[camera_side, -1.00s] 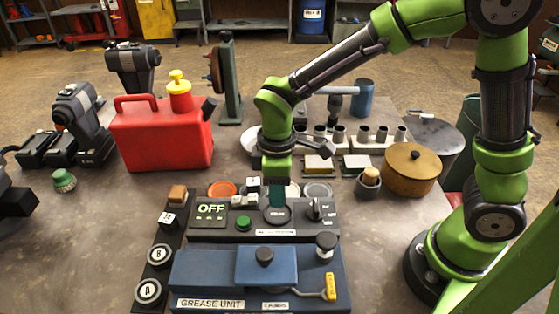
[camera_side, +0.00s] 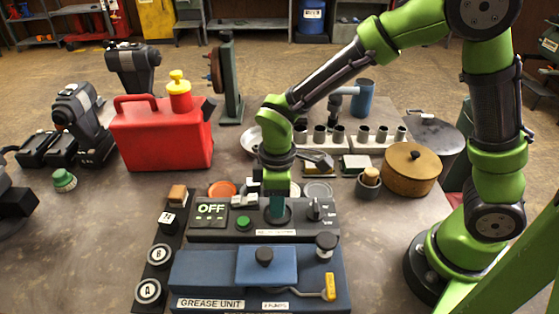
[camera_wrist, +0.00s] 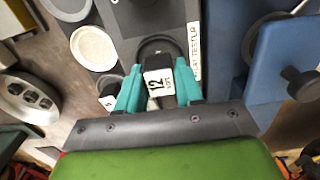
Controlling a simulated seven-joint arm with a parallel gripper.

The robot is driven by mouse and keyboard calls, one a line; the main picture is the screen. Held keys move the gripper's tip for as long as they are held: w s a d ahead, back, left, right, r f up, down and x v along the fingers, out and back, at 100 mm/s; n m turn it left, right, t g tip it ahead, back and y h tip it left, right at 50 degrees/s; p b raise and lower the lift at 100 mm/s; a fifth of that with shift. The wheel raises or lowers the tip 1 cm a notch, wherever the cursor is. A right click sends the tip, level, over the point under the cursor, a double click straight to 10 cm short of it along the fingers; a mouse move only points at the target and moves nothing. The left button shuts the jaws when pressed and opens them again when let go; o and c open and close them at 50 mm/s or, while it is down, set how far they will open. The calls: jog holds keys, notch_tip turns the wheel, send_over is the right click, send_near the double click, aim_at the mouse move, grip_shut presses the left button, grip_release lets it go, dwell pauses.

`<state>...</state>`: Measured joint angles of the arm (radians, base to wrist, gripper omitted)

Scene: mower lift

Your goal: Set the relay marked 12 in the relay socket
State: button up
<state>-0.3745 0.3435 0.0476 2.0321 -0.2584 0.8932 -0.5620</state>
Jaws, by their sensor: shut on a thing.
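My gripper (camera_side: 277,207) points down over the dark tester panel (camera_side: 225,236), its teal fingertips at a round dark ring (camera_side: 288,217). In the wrist view my gripper (camera_wrist: 160,92) is shut on a dark relay (camera_wrist: 158,84) with a white label reading 12. The ring also shows just past the relay in the wrist view (camera_wrist: 158,42); I take it for the relay socket. The relay's lower end is hidden, so I cannot tell whether it touches the socket. In the side view the fingers mostly hide the relay.
The blue grease unit (camera_side: 215,275) stands in front of the panel. A green OFF display (camera_side: 211,209), a green button (camera_side: 243,223) and a knob (camera_side: 316,208) flank the ring. Small white-topped blocks (camera_side: 248,200) are close on the gripper's left. A red can (camera_side: 160,140) stands back left.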

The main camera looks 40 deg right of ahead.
jog(key=shift+f, duration=0.6)
dwell(0.7)
jog(key=o, duration=0.7)
jog(key=shift+o, duration=0.2)
jog(key=shift+r, duration=5.55)
jog(key=shift+r, duration=0.15)
notch_tip(320, 180, up, 8)
jog(key=shift+r, duration=0.2)
jog(key=shift+d, duration=0.15)
